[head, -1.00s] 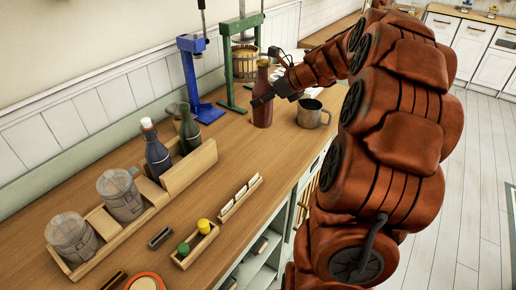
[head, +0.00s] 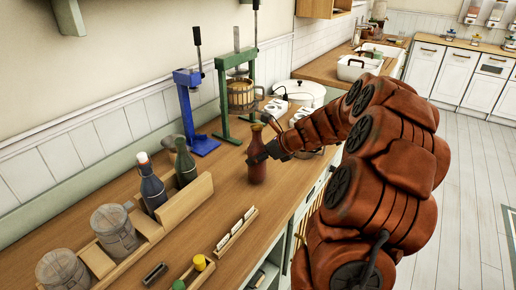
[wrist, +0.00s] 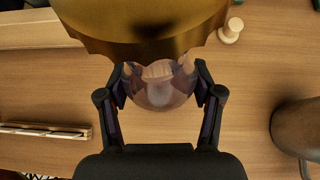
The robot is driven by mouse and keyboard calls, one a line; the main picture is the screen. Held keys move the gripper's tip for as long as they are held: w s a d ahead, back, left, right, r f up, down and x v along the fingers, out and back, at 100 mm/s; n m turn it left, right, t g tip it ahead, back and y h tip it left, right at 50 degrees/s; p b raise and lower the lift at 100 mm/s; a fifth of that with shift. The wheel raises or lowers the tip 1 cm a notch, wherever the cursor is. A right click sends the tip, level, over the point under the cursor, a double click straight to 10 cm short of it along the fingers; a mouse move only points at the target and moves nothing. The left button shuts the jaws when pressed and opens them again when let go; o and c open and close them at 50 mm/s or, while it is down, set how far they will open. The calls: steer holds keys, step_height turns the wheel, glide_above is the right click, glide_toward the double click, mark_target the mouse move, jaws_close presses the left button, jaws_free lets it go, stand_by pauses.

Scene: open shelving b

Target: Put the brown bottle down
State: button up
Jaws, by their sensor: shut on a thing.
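The brown bottle (head: 257,166) is upright at the counter, in front of the green press stand in the head view. My gripper (head: 262,149) is shut on its upper part, reaching in from the right. In the wrist view, the bottle's gold cap (wrist: 145,25) fills the top, with its glassy body (wrist: 163,92) below. My gripper's two fingers (wrist: 162,100) sit on either side of it. I cannot tell whether the bottle's base touches the wooden counter (head: 225,185).
A blue press (head: 190,105) and green press (head: 224,85) stand behind. A wooden rack (head: 188,200) with dark bottles and jars is left. A small tray (head: 237,232) lies nearer. A mug (wrist: 298,128) shows right in the wrist view. Counter between rack and bottle is clear.

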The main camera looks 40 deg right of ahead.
steer(key=shift+f, duration=0.4)
steer(key=shift+f, duration=0.15)
steer(key=o, duration=1.1)
steer(key=b+v, duration=0.2)
steer(key=v, duration=1)
